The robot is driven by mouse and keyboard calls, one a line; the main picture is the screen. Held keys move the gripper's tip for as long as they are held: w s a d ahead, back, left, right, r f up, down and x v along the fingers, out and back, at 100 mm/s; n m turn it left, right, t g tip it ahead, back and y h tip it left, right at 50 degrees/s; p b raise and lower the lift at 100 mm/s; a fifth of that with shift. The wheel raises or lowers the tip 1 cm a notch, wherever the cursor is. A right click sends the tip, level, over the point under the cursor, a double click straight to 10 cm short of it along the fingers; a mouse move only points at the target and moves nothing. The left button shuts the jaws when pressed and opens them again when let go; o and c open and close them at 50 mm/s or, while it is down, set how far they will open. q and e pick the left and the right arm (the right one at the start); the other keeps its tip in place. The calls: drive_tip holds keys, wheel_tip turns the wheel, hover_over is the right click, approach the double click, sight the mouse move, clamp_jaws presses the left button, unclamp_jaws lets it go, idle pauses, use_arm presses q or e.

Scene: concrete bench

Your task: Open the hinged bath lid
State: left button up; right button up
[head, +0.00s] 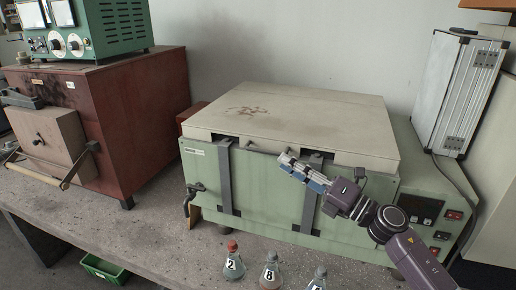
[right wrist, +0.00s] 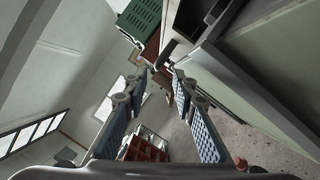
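The bath (head: 265,190) is a pale green box on the bench in the head view. Its cream lid (head: 300,115) lies flat and closed on top, with brown stains. Two dark grey straps, left (head: 225,175) and right (head: 311,195), run down the front. A handle (head: 258,147) shows at the lid's front edge between them. My right gripper (head: 287,161) is in front of the lid's front edge, near the right strap. In the right wrist view its two blue-padded fingers (right wrist: 160,75) stand apart with nothing between them. Contact with the handle cannot be told. My left gripper is out of view.
A red-brown furnace (head: 150,115) with a green instrument (head: 105,25) on top stands left. Several numbered flasks (head: 233,262) stand at the bench front. A silver case (head: 460,95) stands behind the control panel (head: 425,210). The wall is behind the lid.

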sight(269, 153)
drive_tip(key=w+a, duration=0.1)
drive_tip(key=a+r+p, duration=0.1)
drive_tip(key=shift+w+a+r, duration=0.3)
drive_tip(key=shift+w, duration=0.1)
drive_tip(key=shift+f+p+x, duration=0.25)
drive_tip(key=shift+p+x, duration=0.2)
drive_tip(key=shift+x, duration=0.75)
drive_tip(key=shift+w+a, duration=0.25)
drive_tip(key=shift+a, duration=0.1)
clamp_jaws()
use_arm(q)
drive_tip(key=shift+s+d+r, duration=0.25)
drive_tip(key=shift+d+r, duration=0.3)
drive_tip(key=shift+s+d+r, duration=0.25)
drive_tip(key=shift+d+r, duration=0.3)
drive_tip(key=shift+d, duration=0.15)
